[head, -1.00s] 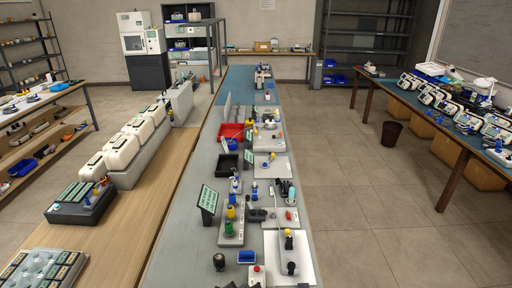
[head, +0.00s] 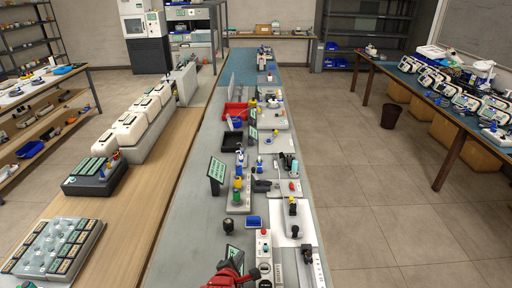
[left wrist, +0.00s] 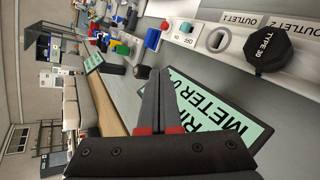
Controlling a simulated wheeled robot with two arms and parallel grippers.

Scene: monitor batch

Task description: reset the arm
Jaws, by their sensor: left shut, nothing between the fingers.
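My left gripper (head: 226,274) shows at the bottom middle of the head view, a red and dark shape over the near end of the long grey table (head: 185,230). In the left wrist view its two dark fingers (left wrist: 160,95) with red bases lie together, shut and empty. A dark sign with a green face (left wrist: 215,120), its lettering partly covered, is behind the fingers. I cannot tell whether they touch it. My right gripper is not in view.
Beside the fingers is a pale outlet strip with a black knob marked TYPE 30 (left wrist: 262,48). A blue block (head: 253,221), a black-knobbed part (head: 228,226) and several stations stand along the table.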

